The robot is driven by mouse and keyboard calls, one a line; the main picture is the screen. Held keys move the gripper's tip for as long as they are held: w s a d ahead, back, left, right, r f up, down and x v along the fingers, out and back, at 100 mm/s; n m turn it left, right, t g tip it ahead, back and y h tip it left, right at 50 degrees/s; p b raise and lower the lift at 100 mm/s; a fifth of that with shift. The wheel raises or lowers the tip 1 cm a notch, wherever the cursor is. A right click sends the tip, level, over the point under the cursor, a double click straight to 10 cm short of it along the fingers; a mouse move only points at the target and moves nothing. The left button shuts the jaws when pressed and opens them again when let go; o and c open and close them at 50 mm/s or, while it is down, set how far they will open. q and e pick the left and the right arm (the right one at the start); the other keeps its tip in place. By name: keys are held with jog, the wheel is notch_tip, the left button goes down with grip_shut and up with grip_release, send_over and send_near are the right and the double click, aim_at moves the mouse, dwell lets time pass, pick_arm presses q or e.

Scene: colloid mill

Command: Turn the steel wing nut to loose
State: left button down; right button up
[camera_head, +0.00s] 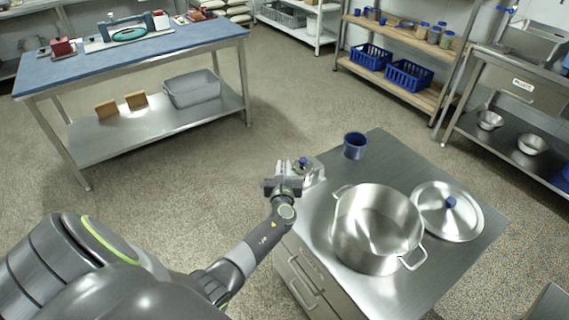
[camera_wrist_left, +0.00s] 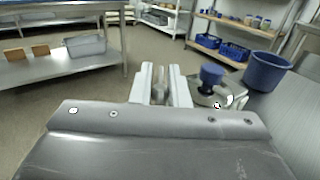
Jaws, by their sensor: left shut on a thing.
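The steel wing nut (camera_wrist_left: 160,90) shows as a small grey piece between the white fingers of my left gripper (camera_wrist_left: 162,76). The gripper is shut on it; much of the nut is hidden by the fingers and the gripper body. In the head view my left gripper (camera_head: 285,170) is at the far left corner of the steel table, against the left side of a small metal device (camera_head: 313,172) with a blue knob (camera_head: 303,161). In the wrist view the blue knob (camera_wrist_left: 211,75) stands just right of the fingers. My right gripper is not in view.
On the steel table (camera_head: 455,255) stand a blue cup (camera_head: 355,146), a large steel pot (camera_head: 352,235) and its lid (camera_head: 470,215). The cup is behind and right of the device. Open floor (camera_head: 215,190) lies left of the table. A blue-topped bench (camera_head: 185,45) stands farther back.

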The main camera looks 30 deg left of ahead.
pick_arm(q)
jog(key=n+g+y+b, duration=0.1)
jog(key=n+g+y, duration=0.2)
jog(key=y, duration=0.1)
jog(key=shift+a+n+g+b, duration=0.1)
jog(key=shift+n+g+b, duration=0.2)
jog(key=shift+n+b, duration=0.1)
jog(key=shift+s+a+r+n+g+y+b, duration=0.1)
jog(key=shift+n+g+y+b, duration=0.65)
jog(key=shift+g, duration=0.3)
jog(key=shift+s+a+n+g+y+b, duration=0.1)
jog(key=shift+n+g+y+b, duration=0.5)
jog(key=shift+n+g, duration=0.35)
jog(key=shift+g, duration=0.3)
jog(key=c, duration=1.6)
grip_release()
jog(key=shift+o, duration=0.2)
notch_tip(320, 180, up, 10)
jog(key=p, duration=0.1)
jog(key=shift+p, duration=0.3)
